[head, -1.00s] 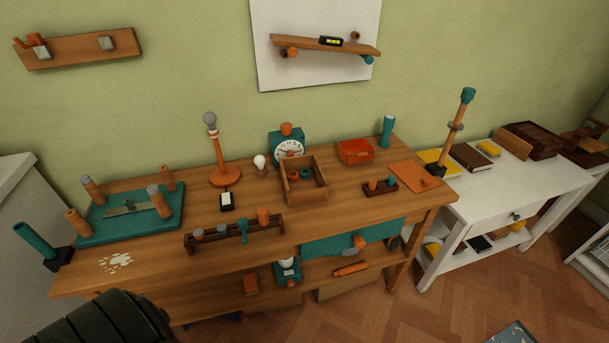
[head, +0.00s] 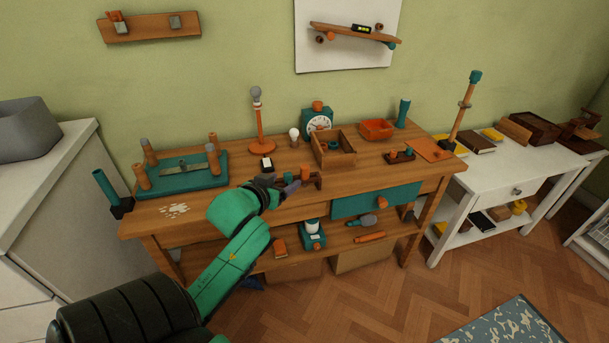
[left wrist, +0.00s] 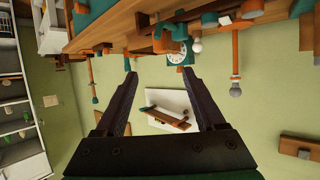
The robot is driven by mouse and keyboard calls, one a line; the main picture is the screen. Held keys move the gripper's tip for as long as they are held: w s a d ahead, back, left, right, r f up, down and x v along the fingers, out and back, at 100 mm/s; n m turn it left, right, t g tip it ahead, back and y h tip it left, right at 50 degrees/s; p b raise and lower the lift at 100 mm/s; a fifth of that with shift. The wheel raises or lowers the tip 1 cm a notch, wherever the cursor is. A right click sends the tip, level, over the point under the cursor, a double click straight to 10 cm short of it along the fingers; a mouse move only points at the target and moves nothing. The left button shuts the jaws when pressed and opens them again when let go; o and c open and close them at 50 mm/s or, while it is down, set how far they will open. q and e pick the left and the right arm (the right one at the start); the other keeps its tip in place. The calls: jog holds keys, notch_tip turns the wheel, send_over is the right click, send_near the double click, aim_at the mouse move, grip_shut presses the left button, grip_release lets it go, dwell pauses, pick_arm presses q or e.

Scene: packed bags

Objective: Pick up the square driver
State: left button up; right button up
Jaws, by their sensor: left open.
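A dark tool rack (head: 313,184) stands at the front edge of the wooden workbench (head: 345,183). An orange-topped tool (head: 304,172) shows above it; my left gripper and wrist hide the rack's left part. I cannot tell which tool in the rack is the square driver. My left gripper (head: 294,187) is at the rack's front left in the head view. In the left wrist view my left gripper (left wrist: 159,74) is open, with nothing between its fingers. Teal and orange tool parts (left wrist: 172,33) show beyond the fingertips, near the top. My right gripper is out of view.
A teal board with pegs (head: 185,181) lies at the bench's left. A tall orange lamp (head: 260,130), a teal clock (head: 317,122), a wooden box (head: 337,160) and an orange tray (head: 376,129) stand behind the rack. A lower shelf (head: 345,255) holds several items.

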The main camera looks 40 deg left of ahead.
aim_at(303, 169)
pick_arm(q)
jog(key=x, duration=1.4)
jog(key=shift+w+a, duration=0.1)
jog(key=shift+w, duration=0.2)
jog(key=shift+s, duration=0.1)
jog(key=c, duration=0.4)
grip_shut()
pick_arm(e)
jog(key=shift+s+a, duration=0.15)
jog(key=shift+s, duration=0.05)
